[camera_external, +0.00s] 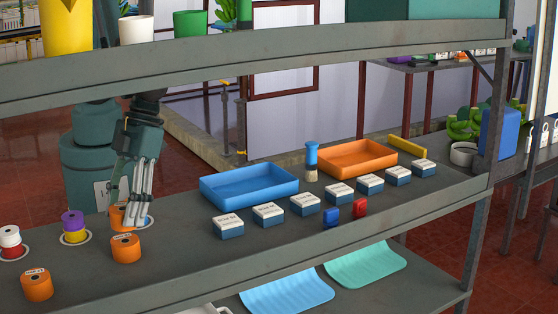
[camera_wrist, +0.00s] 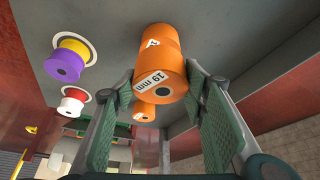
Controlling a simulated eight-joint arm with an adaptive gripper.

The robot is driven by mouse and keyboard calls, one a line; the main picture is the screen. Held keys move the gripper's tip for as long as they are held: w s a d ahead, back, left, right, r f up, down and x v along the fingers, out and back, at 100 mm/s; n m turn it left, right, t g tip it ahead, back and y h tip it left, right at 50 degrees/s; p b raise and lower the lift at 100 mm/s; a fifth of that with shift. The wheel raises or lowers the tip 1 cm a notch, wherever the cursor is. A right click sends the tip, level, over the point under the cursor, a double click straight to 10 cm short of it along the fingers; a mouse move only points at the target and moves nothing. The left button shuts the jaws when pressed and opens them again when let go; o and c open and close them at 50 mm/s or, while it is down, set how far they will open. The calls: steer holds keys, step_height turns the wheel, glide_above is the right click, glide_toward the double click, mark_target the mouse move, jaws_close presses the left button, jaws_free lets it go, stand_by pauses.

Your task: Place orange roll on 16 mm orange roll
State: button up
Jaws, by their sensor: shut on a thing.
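My gripper (camera_external: 137,215) points down over the left part of the shelf. It is shut on an orange roll (camera_external: 118,218), partly hidden by the fingers. In the wrist view this roll (camera_wrist: 172,82) sits between the fingertips, its label reads "19 mm" and its holed end faces the camera. A second orange roll (camera_external: 126,249) stands on the shelf in front. In the wrist view an orange roll (camera_wrist: 152,40) shows just behind the held one, its label mostly hidden. A third orange roll (camera_external: 37,285) stands at the front left. I cannot read a 16 mm label.
A purple and yellow spool stack (camera_external: 73,225) and a white and red stack (camera_external: 9,241) stand on white discs. A blue tray (camera_external: 250,196), an orange tray (camera_external: 355,168) and several small boxes (camera_external: 268,216) are to the right. An upper shelf (camera_external: 250,50) runs overhead.

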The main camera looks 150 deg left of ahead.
steer(key=shift+w+d, duration=0.2)
steer(key=shift+d, duration=0.2)
steer(key=shift+f, duration=1.8)
steer(key=shift+f, duration=0.1)
steer(key=o, duration=0.9)
steer(key=shift+o, duration=0.2)
steer(key=shift+r, duration=0.2)
steer(key=shift+v, duration=3.65)
